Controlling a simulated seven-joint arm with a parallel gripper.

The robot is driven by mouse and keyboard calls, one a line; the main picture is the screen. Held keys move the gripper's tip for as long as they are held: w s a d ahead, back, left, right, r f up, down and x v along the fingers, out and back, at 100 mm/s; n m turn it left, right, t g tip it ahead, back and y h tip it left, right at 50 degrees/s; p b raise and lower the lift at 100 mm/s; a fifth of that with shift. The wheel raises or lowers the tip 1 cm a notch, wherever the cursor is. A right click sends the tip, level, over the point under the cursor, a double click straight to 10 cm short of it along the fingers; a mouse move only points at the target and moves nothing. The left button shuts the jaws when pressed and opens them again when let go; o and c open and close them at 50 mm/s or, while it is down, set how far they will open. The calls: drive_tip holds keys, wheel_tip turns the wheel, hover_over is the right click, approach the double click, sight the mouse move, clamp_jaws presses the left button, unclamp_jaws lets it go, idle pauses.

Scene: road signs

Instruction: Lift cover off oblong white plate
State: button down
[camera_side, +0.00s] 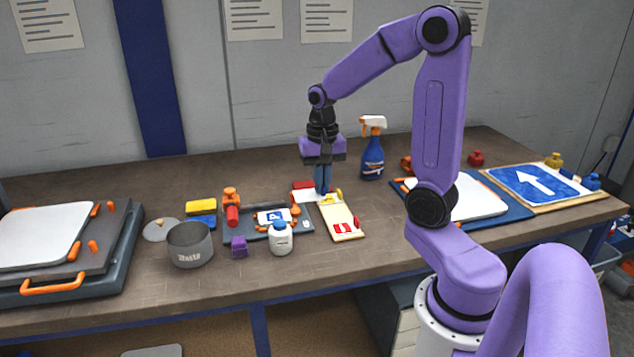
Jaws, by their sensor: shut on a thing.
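An oblong white plate (343,215) with a pale tan edge lies on the bench near the middle, with red marks at its near end. My gripper (324,190) points straight down at its far end, its fingers shut on the cover (329,198), a small whitish piece. The fingers hide part of the cover, so its outline and whether it touches the plate cannot be told.
A dark tray with a blue P sign (272,216), a white bottle (281,238) and a grey pot (190,245) stand left. A blue spray bottle (372,158) stands behind right. A blue arrow sign (540,184) lies far right. Bare bench shows in front of the plate.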

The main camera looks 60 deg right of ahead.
drive_tip(key=shift+r, duration=1.6)
